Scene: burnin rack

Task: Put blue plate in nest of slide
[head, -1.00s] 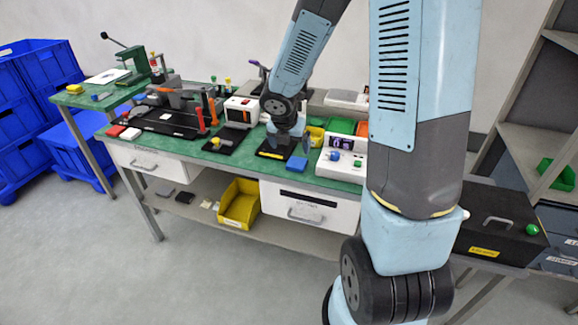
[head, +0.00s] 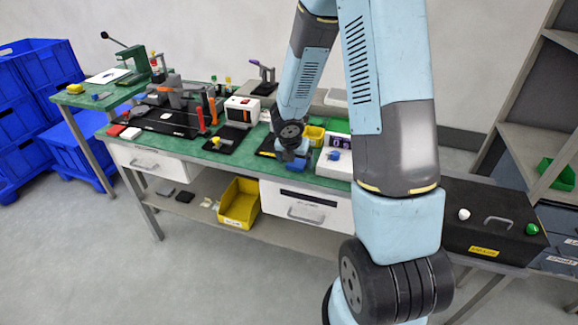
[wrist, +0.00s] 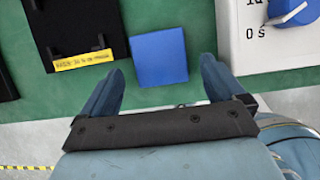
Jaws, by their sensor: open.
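The blue plate (wrist: 159,57) lies flat on the green bench top in the wrist view, near the bench's front edge. My gripper (wrist: 160,68) is open and empty above it, with one finger on either side of the plate's near part. In the head view my gripper (head: 291,158) is low over the bench front and hides the plate. A black fixture (wrist: 75,25) with small raised posts and a yellow label lies just left of the plate. I cannot tell whether this is the slide with the nest.
A white box with a blue knob (wrist: 290,12) stands close right of the plate. A white instrument (head: 242,110) and a black tray (head: 170,122) with orange-handled tools stand further left. A yellow bin (head: 239,203) sits on the lower shelf.

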